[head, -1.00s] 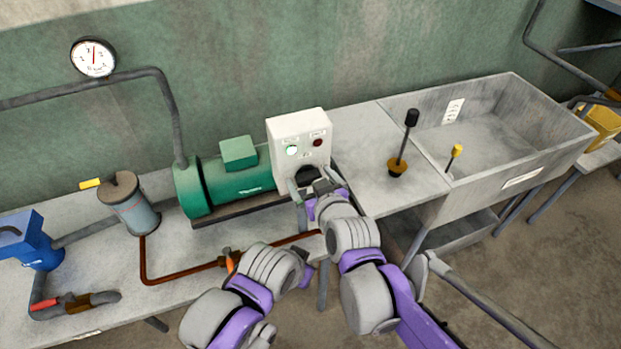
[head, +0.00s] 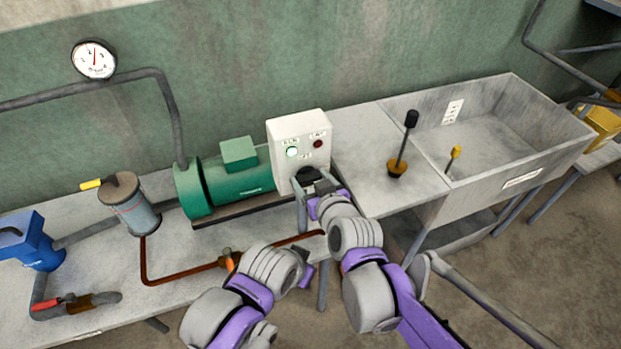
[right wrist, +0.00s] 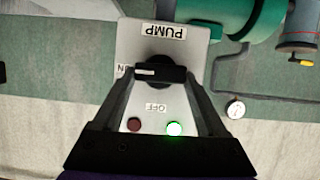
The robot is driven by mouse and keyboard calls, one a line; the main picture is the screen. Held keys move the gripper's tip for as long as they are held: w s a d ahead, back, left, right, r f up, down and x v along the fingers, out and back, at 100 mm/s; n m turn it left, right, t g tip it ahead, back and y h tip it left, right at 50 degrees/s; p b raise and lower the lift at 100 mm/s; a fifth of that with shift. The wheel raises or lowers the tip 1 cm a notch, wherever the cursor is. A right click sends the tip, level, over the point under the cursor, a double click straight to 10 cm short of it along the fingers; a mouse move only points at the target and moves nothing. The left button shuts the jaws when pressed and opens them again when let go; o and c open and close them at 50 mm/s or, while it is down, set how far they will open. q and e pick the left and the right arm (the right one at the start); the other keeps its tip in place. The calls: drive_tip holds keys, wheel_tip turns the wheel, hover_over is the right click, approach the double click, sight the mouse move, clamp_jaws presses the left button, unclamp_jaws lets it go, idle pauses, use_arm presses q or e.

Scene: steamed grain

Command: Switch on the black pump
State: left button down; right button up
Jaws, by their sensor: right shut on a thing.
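The white control box (head: 299,128) stands on the bench beside a green motor-like machine (head: 230,180); I see no plainly black pump. Its black knob (right wrist: 160,72) sits under a "PUMP" label (right wrist: 164,32) in the right wrist view, which shows the box upside down. The knob's white mark points towards the "ON" label (right wrist: 125,71); "OFF" is printed elsewhere on the panel. The green lamp (head: 292,152) is lit and the red lamp (head: 317,144) is dark. My right gripper (head: 311,186) is shut on the knob, one finger at each end. My left gripper is out of view.
A gauge (head: 93,59) hangs on the wall at upper left. A grey canister (head: 137,212), a blue machine (head: 36,238) and a rust-brown pipe (head: 185,275) lie left along the bench. A black-knobbed lever (head: 405,145) and a sink (head: 500,165) are at right.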

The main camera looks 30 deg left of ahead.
idle(0.4)
drive_tip(key=o, duration=1.3)
drive_tip(key=p+v, duration=0.1)
drive_tip(key=v, duration=1)
drive_tip(key=shift+w+d, duration=0.1)
drive_tip(key=shift+w, duration=0.05)
drive_tip(key=d+f+m+h, duration=0.3)
drive_tip(key=d+f, duration=0.1)
drive_tip(key=d, duration=0.6)
drive_tip(key=d+f+m+h, duration=0.2)
drive_tip(key=d+f+h, duration=0.15)
drive_tip(key=d, duration=0.65)
drive_tip(key=s+d+f+m+g+h, duration=0.1)
drive_tip(key=s+d+f+m+h, duration=0.1)
drive_tip(key=d, duration=0.5)
drive_tip(key=s+d+f+m+g+h, duration=0.1)
drive_tip(key=s+d+f+m+g, duration=0.1)
drive_tip(key=s+d, duration=0.3)
drive_tip(key=shift+d+f+m+h, duration=0.35)
drive_tip(key=shift+d+f+m, duration=0.15)
drive_tip(key=shift+d+f, duration=0.4)
